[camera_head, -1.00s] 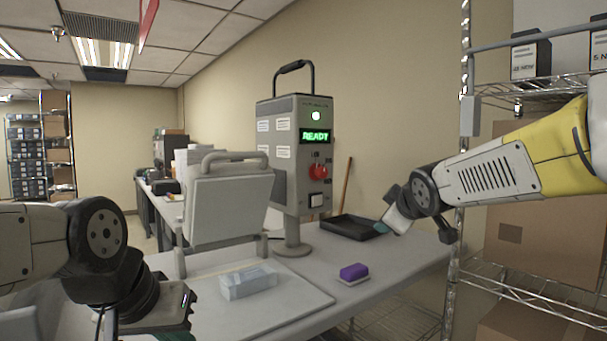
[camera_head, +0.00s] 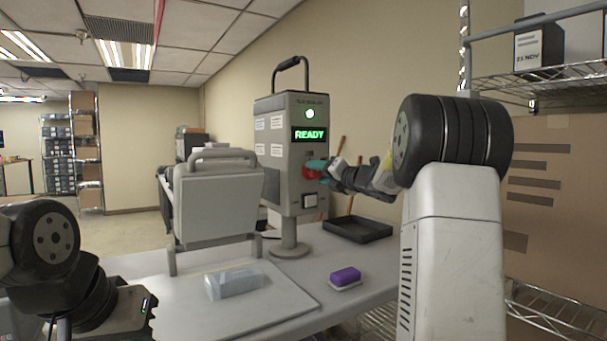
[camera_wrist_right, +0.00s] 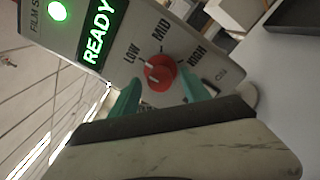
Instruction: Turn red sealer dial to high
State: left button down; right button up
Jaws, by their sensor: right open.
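The sealer (camera_head: 273,160) is a grey box on a stand with a lit READY display. Its red dial (camera_head: 310,173) is on the front panel, partly hidden by my right gripper in the head view. In the right wrist view the dial (camera_wrist_right: 159,72) sits among the labels LOW, MID and HIGH, with a pale mark on its LOW side. My right gripper (camera_head: 322,172) is open at the dial. Its teal fingers (camera_wrist_right: 162,80) stand on either side of the dial in the wrist view; contact is unclear. My left gripper (camera_head: 140,308) is low at the left, its fingers not clear.
A black tray (camera_head: 358,231) and a purple-topped block (camera_head: 345,277) are on the table (camera_head: 290,262). A clear box (camera_head: 233,283) lies on a pale board. A grey hinged device (camera_head: 217,205) stands left of the sealer. Wire shelving (camera_head: 545,80) is at the right.

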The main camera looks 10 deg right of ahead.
jog(key=shift+x, duration=0.9)
grip_shut()
